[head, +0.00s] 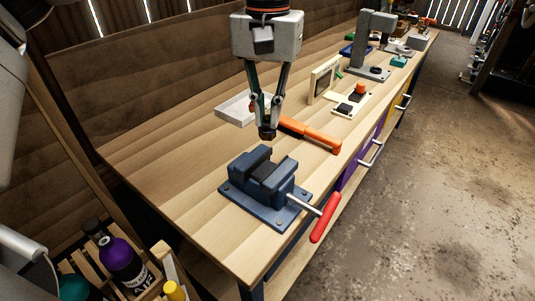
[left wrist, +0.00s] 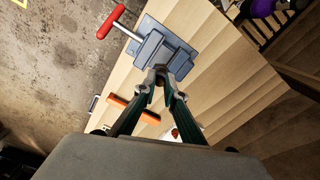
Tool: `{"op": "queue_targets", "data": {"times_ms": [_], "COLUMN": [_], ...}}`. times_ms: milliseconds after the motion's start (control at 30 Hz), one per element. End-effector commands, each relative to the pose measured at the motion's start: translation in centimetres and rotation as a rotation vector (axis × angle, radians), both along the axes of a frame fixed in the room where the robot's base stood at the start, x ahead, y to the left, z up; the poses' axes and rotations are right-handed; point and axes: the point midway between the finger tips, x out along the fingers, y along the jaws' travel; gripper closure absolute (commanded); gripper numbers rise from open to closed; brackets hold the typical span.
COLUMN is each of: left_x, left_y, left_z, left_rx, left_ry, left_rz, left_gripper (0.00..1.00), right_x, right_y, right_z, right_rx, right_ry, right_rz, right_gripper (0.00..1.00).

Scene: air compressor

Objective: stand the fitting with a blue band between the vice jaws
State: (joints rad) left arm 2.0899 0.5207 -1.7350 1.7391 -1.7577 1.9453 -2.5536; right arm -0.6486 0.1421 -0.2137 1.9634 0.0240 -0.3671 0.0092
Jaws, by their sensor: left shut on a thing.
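My left gripper (head: 266,122) points down above the far side of the blue vice (head: 262,212), with its fingers shut on a small dark fitting (head: 267,134). The fitting hangs at the fingertips, above and apart from the vice as far as the head view shows. Its blue band cannot be made out. The left wrist view shows the left fingertips (left wrist: 162,75) close to the line of the vice (left wrist: 158,48); the fingers partly hide the fitting there. The vice jaws show a dark gap between them. My right gripper is in neither view.
An orange-handled tool (head: 315,135) lies behind the vice, and a white tray (head: 235,110) stands beyond it. The vice's red handle (head: 325,218) sticks out over the bench's front edge. A purple bottle (head: 122,260) sits in a crate at lower left. The bench left of the vice is clear.

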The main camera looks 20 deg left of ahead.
Motion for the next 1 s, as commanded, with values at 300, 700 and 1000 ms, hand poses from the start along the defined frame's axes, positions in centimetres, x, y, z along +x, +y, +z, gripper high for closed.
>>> {"op": "queue_targets", "data": {"times_ms": [300,700,1000], "left_x": [0.0,0.0,0.0], "left_y": [0.0,0.0,0.0], "left_z": [-5.0,-9.2,-9.5], "left_rx": [-0.001,0.000,-0.001], "left_ry": [0.001,0.002,-0.001], "left_rz": [0.001,0.000,0.000], "left_gripper": [1.00,1.00,1.00], "right_x": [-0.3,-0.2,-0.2], "right_y": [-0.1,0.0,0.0], "right_z": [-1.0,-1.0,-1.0], "right_rx": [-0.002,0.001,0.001], "right_ry": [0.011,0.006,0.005], "right_rz": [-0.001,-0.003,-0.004], "right_gripper": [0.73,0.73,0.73]}}
